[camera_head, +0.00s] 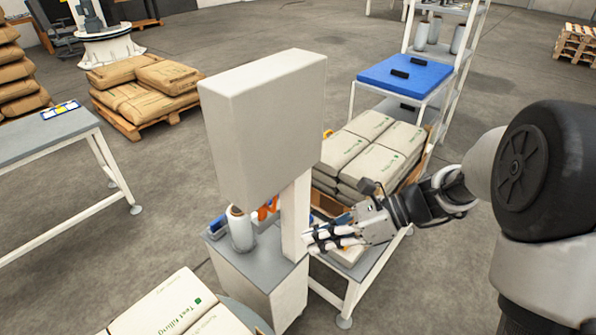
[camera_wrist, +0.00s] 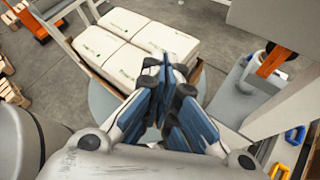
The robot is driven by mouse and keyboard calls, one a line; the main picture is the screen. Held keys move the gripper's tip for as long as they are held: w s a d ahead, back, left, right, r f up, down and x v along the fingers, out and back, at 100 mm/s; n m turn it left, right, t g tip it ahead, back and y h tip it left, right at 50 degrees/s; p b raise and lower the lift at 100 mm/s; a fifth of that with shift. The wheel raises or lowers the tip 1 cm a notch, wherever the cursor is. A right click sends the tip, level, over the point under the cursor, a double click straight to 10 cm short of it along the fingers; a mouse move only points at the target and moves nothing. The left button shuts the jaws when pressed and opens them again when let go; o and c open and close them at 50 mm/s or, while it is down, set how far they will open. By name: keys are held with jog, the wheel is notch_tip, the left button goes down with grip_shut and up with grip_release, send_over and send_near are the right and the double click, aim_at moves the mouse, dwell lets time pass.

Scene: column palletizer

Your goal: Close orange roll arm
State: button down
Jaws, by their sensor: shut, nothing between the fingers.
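The orange roll arm (camera_head: 267,209) sits beside a white roll (camera_head: 241,230) on the grey cabinet of the labelling machine, partly hidden by the machine's big grey box. In the wrist view the orange arm (camera_wrist: 273,62) slants at the upper right, with a dark knob at its upper end, beside the roll (camera_wrist: 238,78). My gripper (camera_head: 309,240) is shut and empty, right of the machine's post. In the wrist view its fingertips (camera_wrist: 167,72) meet in front of the stacked sacks, left of and apart from the orange arm. Whether the arm is open is unclear.
The machine's post (camera_head: 295,215) stands between my gripper and the orange arm in the head view. Stacked white sacks (camera_head: 368,150) lie behind my gripper. Blue (camera_wrist: 294,134) and yellow (camera_wrist: 279,171) handles show at the lower right of the wrist view.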

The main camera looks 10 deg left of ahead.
aim_at(274, 199)
jog(key=w+d+f+m+t+y+p, duration=0.15)
jog(key=w+f+m+t+y, duration=0.6)
jog(key=w+f+m, duration=1.05)
jog(key=w+a+r+m+t+h+b, duration=0.1)
jog(key=a+r+b, duration=0.1)
jog(key=a, duration=1.1)
jog(key=shift+a+r+m, duration=0.15)
jog(key=shift+r+m, duration=0.25)
jog(key=shift+r, duration=0.2)
jog(key=shift+r+t, duration=0.1)
jog(key=shift+t, duration=0.15)
jog(key=w+a+r+h+p, duration=0.1)
jog(key=p, duration=0.1)
jog(key=w+a+r+g+h+p, duration=0.1)
jog(key=a+r+h+p, duration=0.1)
jog(key=shift+a, duration=0.15)
jog(key=shift+w+a+f+m, duration=0.15)
jog(key=shift+w+a, duration=0.2)
jog(key=shift+a, duration=0.2)
jog(key=shift+w+a+r+m, duration=0.15)
jog(key=shift+w+a, duration=0.15)
jog(key=shift+a, duration=0.2)
jog(key=shift+f, duration=0.1)
